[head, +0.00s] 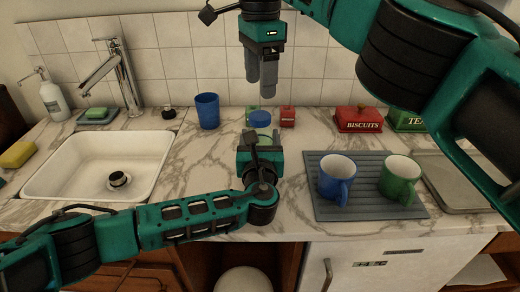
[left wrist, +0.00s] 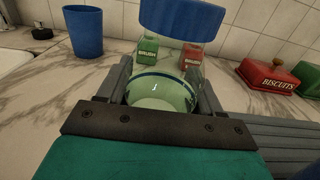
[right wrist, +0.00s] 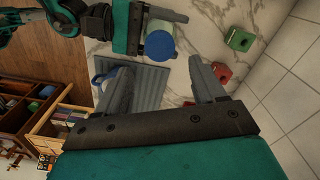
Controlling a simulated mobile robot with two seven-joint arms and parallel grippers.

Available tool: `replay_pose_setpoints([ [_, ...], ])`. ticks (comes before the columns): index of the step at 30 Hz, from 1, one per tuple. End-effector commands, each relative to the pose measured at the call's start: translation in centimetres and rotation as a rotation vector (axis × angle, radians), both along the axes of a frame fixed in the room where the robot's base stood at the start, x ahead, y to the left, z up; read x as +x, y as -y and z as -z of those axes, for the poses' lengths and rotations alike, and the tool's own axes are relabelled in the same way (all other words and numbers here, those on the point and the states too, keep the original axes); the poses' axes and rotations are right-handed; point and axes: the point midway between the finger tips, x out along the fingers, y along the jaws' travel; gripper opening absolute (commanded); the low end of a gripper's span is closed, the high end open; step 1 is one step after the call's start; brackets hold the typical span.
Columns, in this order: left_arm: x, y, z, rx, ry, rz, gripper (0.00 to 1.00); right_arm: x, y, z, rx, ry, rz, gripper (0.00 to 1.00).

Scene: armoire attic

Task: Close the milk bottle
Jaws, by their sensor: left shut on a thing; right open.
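The milk bottle (head: 260,145) stands behind my left gripper (head: 260,158) in the head view. Its pale green body also shows in the left wrist view (left wrist: 160,90), between the two fingers of my left gripper, which is shut on it. A wide blue cap (head: 260,117) shows at the bottle's top, also in the left wrist view (left wrist: 187,18) and the right wrist view (right wrist: 160,45). I cannot tell whether the cap is fully seated. My right gripper (head: 262,82) points down above the bottle, apart from it, with its fingers spread and empty.
A blue cup (head: 207,110) stands left of the bottle. A grey mat (head: 330,208) with a blue mug (head: 335,178) and a green mug (head: 399,178) lies right. Small green and red boxes (head: 288,117) and a red biscuit tin (head: 358,120) stand behind. A sink (head: 75,175) is left.

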Motion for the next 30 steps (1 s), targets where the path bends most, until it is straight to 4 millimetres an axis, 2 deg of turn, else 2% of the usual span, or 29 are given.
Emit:
replay_pose_setpoints([
  [15,0.0,0.0,0.1,0.001,-0.001,-0.001,0.0,0.0,0.0,6.5,0.001,-0.001,0.0,0.69],
  [21,0.0,0.0,0.1,0.001,-0.001,0.0,0.0,0.0,0.0,7.4,0.0,0.0,0.002,0.69],
  [28,0.0,0.0,0.1,0.001,-0.001,0.0,0.0,0.0,0.0,7.4,0.0,0.0,0.002,0.69],
  [30,0.0,0.0,0.1,0.001,-0.001,0.0,0.0,0.0,0.0,7.4,0.0,0.0,0.001,0.63],
])
